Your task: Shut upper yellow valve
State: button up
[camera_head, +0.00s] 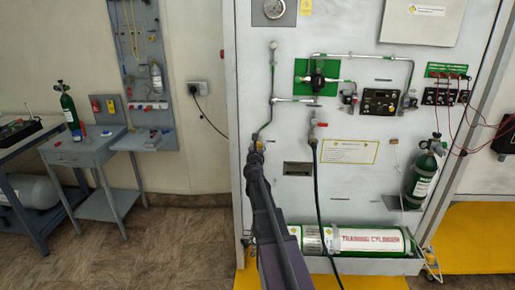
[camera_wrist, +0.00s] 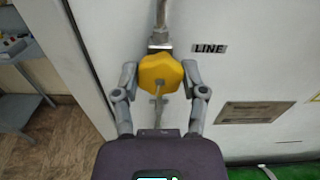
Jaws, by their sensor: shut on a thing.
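The yellow valve (camera_wrist: 161,74) is a lobed knob on a metal pipe, in the middle of the wrist view, just left of the "LINE" label. My gripper (camera_wrist: 160,78) has one finger on each side of the knob and is shut on it. In the head view my gripper (camera_head: 257,147) is at the lower end of the left pipe on the white panel, and the arm hides most of the knob. No second yellow valve shows clearly, so I cannot tell from these frames whether this is the upper one.
A training cylinder (camera_head: 365,240) lies at the panel's foot. A green cylinder (camera_head: 420,178) stands at right. Grey carts stand at left. The floor between carts and panel is clear.

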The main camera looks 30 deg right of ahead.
jog(key=m, duration=0.9)
jog(key=shift+w+m, duration=0.1)
jog(key=shift+m, duration=0.3)
jog(key=m, duration=1.3)
jog(key=shift+m, duration=0.3)
jog(key=m, duration=0.3)
jog(key=shift+m, duration=0.4)
jog(key=m, duration=0.6)
jog(key=shift+m, duration=0.3)
